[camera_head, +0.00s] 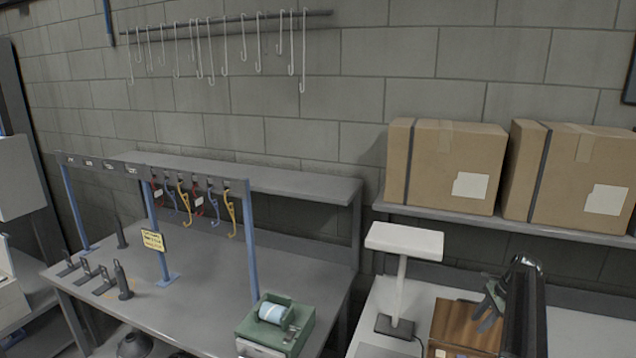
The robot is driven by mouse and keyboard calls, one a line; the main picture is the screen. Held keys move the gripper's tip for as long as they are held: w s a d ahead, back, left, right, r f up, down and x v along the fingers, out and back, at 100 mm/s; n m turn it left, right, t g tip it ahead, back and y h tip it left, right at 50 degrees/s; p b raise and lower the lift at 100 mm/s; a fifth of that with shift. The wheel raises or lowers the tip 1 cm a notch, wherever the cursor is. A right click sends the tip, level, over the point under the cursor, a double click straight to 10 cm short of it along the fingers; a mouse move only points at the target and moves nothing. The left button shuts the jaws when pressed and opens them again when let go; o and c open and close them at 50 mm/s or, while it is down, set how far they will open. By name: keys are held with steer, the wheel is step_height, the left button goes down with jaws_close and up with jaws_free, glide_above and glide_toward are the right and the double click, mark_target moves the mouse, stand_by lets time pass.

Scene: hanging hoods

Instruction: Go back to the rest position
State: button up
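My arm, dark and upright, shows at the lower right. My gripper (490,306) is at its left side, above a brown wooden box (457,326) on the white right-hand table. Its grey fingers are small and partly overlapped by the arm, so their opening is unclear. I see nothing held in it. A grey rack with blue posts (155,230) stands on the left workbench (205,270). Several red, blue and yellow hooks (231,210) hang from its top bar, well apart from my gripper.
A white post-mounted plate (404,240) stands left of my arm. Two cardboard boxes (450,165) (575,175) sit on a shelf behind. A green label dispenser (276,322) is at the bench's front corner. White hooks (225,52) hang from a wall rail. Black tools (122,280) stand at the left.

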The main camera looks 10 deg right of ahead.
steer(key=s+a+f+n+g+h+b, duration=0.1)
steer(key=a+f+n+b, duration=0.2)
steer(key=a, duration=0.9)
steer(key=s+a+f+n+b, duration=0.1)
steer(key=a+f+n+b, duration=0.15)
steer(key=a+n, duration=0.6)
steer(key=s+a+f+n+g+h+b, duration=0.1)
steer(key=a+f, duration=0.2)
steer(key=a, duration=1.1)
steer(key=s+a+f+n+b, duration=0.1)
steer(key=s+a+n, duration=0.2)
steer(key=a, duration=0.3)
steer(key=s+a+f+n+h+b, duration=0.1)
steer(key=s+a+f+n+b, duration=0.1)
steer(key=s+a+n, duration=0.2)
steer(key=a+n, duration=0.1)
steer(key=a, duration=0.2)
steer(key=shift+s, duration=0.25)
steer(key=shift+a, duration=0.1)
steer(key=shift+o, duration=0.3)
steer(key=shift+f, duration=0.1)
